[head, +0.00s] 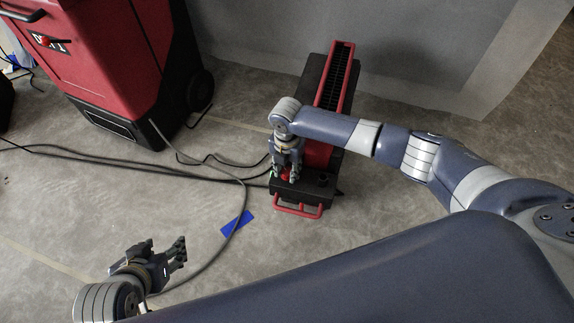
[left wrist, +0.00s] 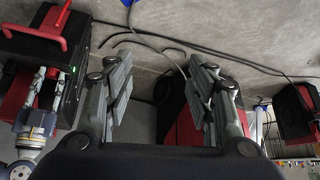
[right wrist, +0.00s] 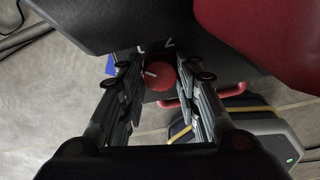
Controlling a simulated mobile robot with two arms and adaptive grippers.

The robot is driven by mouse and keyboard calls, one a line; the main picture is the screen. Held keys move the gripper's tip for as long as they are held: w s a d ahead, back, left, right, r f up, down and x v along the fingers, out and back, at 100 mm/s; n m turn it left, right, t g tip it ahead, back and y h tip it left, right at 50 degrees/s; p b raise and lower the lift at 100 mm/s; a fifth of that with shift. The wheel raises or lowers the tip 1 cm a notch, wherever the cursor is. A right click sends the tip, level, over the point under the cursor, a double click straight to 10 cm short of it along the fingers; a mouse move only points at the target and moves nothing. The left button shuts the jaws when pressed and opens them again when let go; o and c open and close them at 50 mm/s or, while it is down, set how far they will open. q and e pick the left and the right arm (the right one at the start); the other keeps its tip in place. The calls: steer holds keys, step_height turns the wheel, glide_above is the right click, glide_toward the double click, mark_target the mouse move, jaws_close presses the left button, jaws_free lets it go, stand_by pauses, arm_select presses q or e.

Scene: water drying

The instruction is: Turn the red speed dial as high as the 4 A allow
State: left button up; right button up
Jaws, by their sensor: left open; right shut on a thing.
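The red speed dial (right wrist: 160,76) sits on the dark front panel of a black and red machine (head: 345,75). A white pointer line on the dial points to the left in the right wrist view. My right gripper (head: 286,177) is shut on the dial, with one finger on each side. The dial shows as a small red spot between the fingers in the head view (head: 285,176). My left gripper (head: 168,252) is open and empty, low over the floor at the lower left. No current reading is legible.
A big red and black wheeled unit (head: 125,60) stands at the upper left. Dark cables (head: 100,156) run across the floor to the machine. Blue tape (head: 237,223) lies on the floor. A red handle (head: 298,210) sticks out at the machine's front.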

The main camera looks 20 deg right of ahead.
mark_target(287, 171)
steer(key=shift+m+p, duration=0.5)
steer(key=shift+p, duration=0.05)
arm_select(q)
steer(key=s+a+g+p, duration=0.1)
steer(key=s+a+g, duration=0.1)
steer(key=s, duration=0.4)
steer(key=shift+s+f+g+y, duration=0.15)
steer(key=shift+f+g+y, duration=0.1)
steer(key=shift+g+y, duration=0.25)
arm_select(e)
steer(key=shift+m, duration=0.5)
arm_select(q)
steer(key=shift+r, duration=0.15)
arm_select(e)
steer(key=o, duration=1.1)
steer(key=shift+c, duration=0.2)
arm_select(q)
steer(key=shift+d, duration=0.1)
arm_select(e)
step_height(287, 171, up, 12)
